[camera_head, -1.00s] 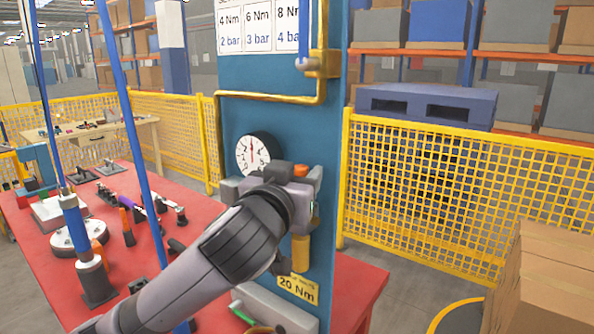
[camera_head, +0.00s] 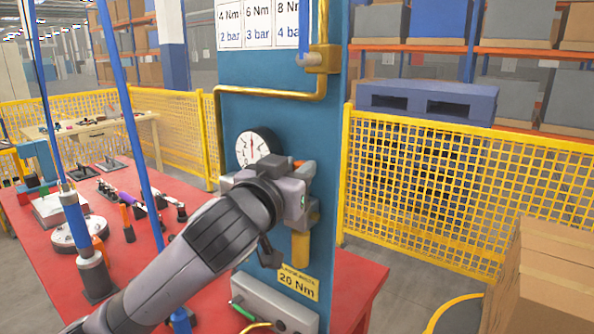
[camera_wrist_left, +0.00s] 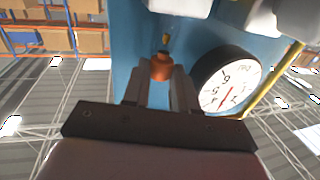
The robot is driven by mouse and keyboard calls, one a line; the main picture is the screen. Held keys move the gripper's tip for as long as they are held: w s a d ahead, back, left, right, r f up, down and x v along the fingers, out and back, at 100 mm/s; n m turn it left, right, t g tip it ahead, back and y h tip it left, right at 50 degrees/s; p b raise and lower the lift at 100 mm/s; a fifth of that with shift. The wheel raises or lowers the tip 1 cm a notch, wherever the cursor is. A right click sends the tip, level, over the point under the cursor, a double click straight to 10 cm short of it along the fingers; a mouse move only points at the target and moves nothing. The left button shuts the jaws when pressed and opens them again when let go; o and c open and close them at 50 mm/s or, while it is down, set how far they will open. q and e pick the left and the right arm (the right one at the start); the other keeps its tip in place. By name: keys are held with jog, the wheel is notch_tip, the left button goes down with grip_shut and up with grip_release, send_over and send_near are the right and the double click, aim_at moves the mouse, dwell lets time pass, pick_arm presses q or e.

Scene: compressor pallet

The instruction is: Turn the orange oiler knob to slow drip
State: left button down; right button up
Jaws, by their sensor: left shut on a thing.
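The orange oiler knob (camera_wrist_left: 161,66) is between the two fingers of my left gripper (camera_wrist_left: 162,80) in the left wrist view, and the fingers are shut on it. In the head view my left gripper (camera_head: 296,172) is at the blue panel (camera_head: 326,130), below and right of the round gauge (camera_head: 254,148). Only a sliver of the orange knob (camera_head: 298,163) shows there; the gripper hides most of it and part of the fitting. The gauge face also shows right of the fingers in the left wrist view (camera_wrist_left: 228,88). My right gripper is in neither view.
A yellow pipe (camera_head: 270,97) runs along the panel above the gauge. A "20 Nm" label (camera_head: 298,283) is below the gripper. A red table (camera_head: 75,235) with several tools stands left. A yellow mesh fence (camera_head: 440,185) and cardboard boxes (camera_head: 550,285) are at right.

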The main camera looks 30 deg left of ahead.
pick_arm(q)
jog(key=m+h, duration=0.1)
jog(key=h, duration=0.1)
jog(key=m+h, duration=0.1)
jog(key=h, duration=0.1)
jog(key=shift+a+m, duration=0.4)
jog(key=shift+w+a+m+g+h, duration=0.15)
jog(key=shift+m+g+h, duration=0.25)
jog(key=shift+m+h, duration=0.65)
jog(key=shift+s+a+m+g+h, duration=0.1)
jog(key=shift+m+g+h, duration=0.4)
jog(key=shift+h, duration=0.95)
jog(key=shift+w+m+h, duration=0.1)
jog(key=shift+m+h, duration=0.25)
jog(key=shift+h, duration=0.05)
jog(key=c, duration=0.9)
grip_release()
jog(key=shift+r, duration=0.1)
jog(key=shift+a, duration=0.1)
